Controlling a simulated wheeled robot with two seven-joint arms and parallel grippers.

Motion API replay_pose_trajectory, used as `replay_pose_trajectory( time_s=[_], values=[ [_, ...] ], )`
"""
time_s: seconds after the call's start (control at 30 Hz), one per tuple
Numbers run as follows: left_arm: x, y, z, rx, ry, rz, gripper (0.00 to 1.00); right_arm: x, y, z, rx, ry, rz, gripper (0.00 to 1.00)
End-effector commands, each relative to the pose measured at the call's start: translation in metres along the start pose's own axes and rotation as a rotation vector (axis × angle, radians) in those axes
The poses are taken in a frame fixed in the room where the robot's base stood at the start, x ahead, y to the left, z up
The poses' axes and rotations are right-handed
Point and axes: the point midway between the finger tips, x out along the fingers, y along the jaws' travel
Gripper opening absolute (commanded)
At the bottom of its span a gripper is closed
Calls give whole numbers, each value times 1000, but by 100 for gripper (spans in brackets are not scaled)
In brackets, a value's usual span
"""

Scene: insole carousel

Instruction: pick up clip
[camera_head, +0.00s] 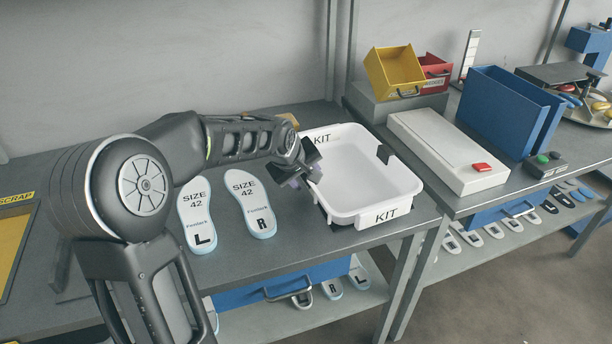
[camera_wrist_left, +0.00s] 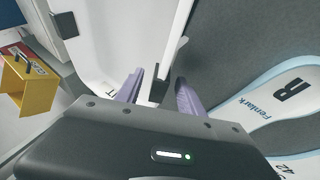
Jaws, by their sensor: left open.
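A white tray labelled KIT (camera_head: 372,205) stands on the grey bench. A black clip (camera_head: 384,154) sits on its right wall and also shows at the upper left of the left wrist view (camera_wrist_left: 63,24). My right gripper is not in view.
A left insole (camera_head: 197,212) and a right insole (camera_head: 250,204) lie left of the tray. A white box with a red button (camera_head: 440,145), a blue bin (camera_head: 505,115) and a yellow bin (camera_head: 394,70) stand to the right. Bare bench lies in front of the insoles.

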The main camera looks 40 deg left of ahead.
Motion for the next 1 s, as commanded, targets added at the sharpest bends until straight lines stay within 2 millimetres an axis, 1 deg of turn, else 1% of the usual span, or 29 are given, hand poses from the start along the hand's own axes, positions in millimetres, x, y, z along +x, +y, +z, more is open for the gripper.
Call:
replay_pose_trajectory(
  time_s=[0.57, 1.0],
  values=[
    [0, 0, 0, 0, 1, 0, 45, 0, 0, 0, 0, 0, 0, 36],
    [0, 0, 0, 0, 0, 0, 9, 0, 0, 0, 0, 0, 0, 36]
  ],
)
